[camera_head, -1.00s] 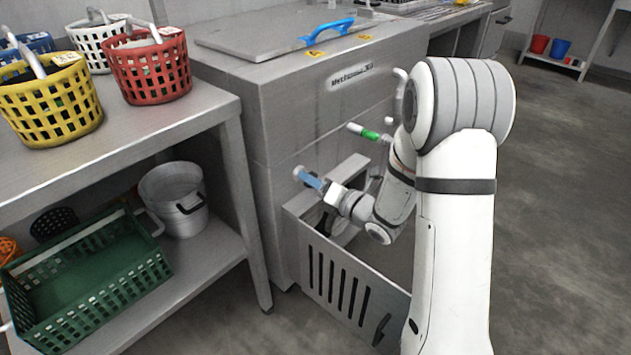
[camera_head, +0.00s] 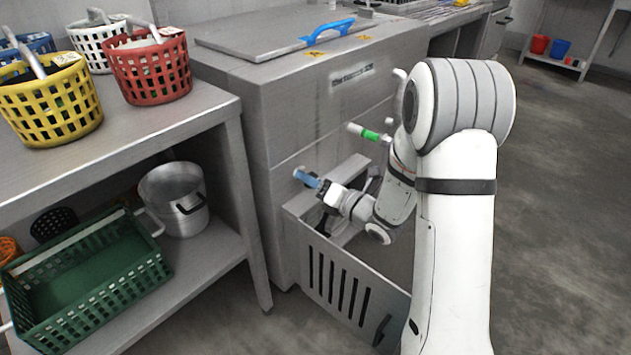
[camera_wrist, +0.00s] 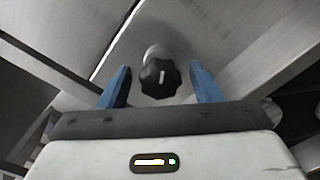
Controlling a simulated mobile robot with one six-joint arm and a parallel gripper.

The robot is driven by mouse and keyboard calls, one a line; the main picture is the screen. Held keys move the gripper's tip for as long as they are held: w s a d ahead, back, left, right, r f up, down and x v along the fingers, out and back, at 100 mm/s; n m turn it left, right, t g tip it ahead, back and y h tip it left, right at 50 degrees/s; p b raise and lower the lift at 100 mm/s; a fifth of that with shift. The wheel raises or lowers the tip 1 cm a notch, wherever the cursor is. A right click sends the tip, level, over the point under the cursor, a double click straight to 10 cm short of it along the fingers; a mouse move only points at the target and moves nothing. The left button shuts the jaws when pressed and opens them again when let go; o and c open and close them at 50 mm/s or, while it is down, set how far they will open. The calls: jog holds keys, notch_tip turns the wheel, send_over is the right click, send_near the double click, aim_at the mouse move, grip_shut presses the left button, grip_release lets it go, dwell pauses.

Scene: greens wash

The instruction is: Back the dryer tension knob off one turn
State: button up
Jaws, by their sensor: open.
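The tension knob (camera_wrist: 159,77) is a black lobed knob with a white pointer line, on a short pale shaft. In the wrist view it lies between and beyond the two blue fingers of my gripper (camera_wrist: 160,88). The fingers are open, with a gap on either side of the knob, and I see no contact. In the head view my gripper (camera_head: 307,179) is low at the front of the steel machine (camera_head: 300,130), above the slotted panel. I cannot make out the knob in the head view.
A slotted steel panel (camera_head: 322,265) stands out in front of the machine, below my gripper. A steel shelf table (camera_head: 190,112) with baskets stands at the left. Open floor lies at the right.

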jog(key=p+v, duration=0.1)
jog(key=v, duration=0.7)
jog(key=shift+p, duration=0.4)
jog(key=shift+w, duration=0.15)
